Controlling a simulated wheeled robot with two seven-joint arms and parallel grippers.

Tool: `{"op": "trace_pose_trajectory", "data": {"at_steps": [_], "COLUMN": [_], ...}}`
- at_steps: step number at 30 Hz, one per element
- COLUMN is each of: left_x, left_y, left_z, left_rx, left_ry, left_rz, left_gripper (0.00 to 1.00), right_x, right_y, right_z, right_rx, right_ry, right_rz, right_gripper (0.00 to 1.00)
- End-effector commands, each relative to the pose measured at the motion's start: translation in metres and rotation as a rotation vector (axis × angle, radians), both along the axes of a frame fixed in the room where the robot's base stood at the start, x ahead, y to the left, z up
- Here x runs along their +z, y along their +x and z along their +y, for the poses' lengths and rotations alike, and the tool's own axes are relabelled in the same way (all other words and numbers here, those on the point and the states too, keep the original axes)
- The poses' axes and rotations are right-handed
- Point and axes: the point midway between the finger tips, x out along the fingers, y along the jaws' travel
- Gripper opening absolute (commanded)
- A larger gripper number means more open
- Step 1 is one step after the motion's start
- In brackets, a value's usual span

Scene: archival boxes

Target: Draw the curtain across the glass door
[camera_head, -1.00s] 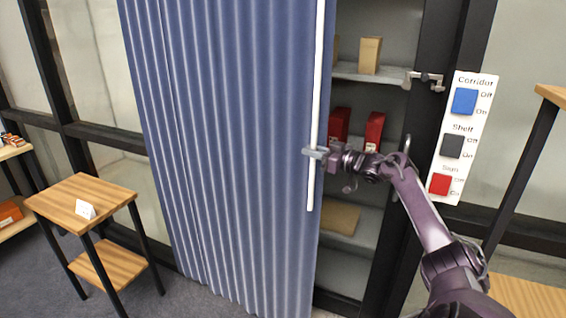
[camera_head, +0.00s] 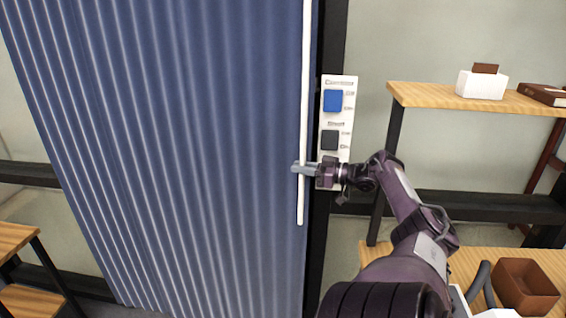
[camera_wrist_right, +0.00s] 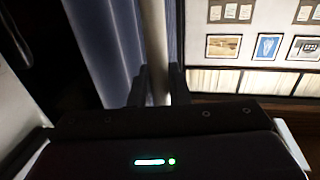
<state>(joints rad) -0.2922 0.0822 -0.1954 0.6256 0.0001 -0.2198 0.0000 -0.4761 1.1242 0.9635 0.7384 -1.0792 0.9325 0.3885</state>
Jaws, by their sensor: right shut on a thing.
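The blue pleated curtain (camera_head: 170,150) hangs across the left and middle of the head view, its right edge beside the switch panel. A white wand (camera_head: 303,90) hangs along that edge. My right gripper (camera_head: 300,168) is shut on the wand near its lower part. In the right wrist view the wand (camera_wrist_right: 154,50) stands between the two fingers (camera_wrist_right: 155,88), with the curtain (camera_wrist_right: 105,45) to its left. The glass door and the shelves behind it are hidden by the curtain in the head view. My left gripper is not in view.
A switch panel (camera_head: 337,120) with blue and black switches stands right of the curtain edge, partly behind my right gripper. A wooden shelf unit (camera_head: 440,96) with a white box (camera_head: 481,84) is at the right. A small wooden table (camera_head: 14,238) is at the lower left.

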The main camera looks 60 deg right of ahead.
Motion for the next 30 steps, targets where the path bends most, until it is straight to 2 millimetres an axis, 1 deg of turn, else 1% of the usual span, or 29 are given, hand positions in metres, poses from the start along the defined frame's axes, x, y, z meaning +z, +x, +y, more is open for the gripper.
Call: {"op": "trace_pose_trajectory", "data": {"at_steps": [1,6,17,18,21,22,30], "left_x": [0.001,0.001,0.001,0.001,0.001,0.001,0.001], "left_y": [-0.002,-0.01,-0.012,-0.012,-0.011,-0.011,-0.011], "left_z": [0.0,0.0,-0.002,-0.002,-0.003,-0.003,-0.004], "left_rx": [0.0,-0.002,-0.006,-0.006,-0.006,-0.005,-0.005], "left_ry": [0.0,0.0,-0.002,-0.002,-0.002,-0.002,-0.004], "left_rz": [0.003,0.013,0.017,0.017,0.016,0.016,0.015], "left_gripper": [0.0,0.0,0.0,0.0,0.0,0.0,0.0], "right_x": [0.0,-0.001,-0.002,-0.002,-0.002,-0.002,-0.001], "right_y": [-0.005,-0.014,-0.016,-0.016,-0.015,-0.015,-0.015], "right_z": [-0.002,-0.005,-0.006,-0.006,-0.006,-0.006,-0.006], "right_rx": [-0.002,-0.001,-0.003,-0.003,-0.003,-0.002,-0.001], "right_ry": [-0.001,0.0,0.001,0.001,0.001,0.001,0.0], "right_rz": [0.005,0.002,0.003,0.003,0.002,0.002,0.001], "right_gripper": [0.0,0.0,0.0,0.2,0.33,0.36,0.36]}}
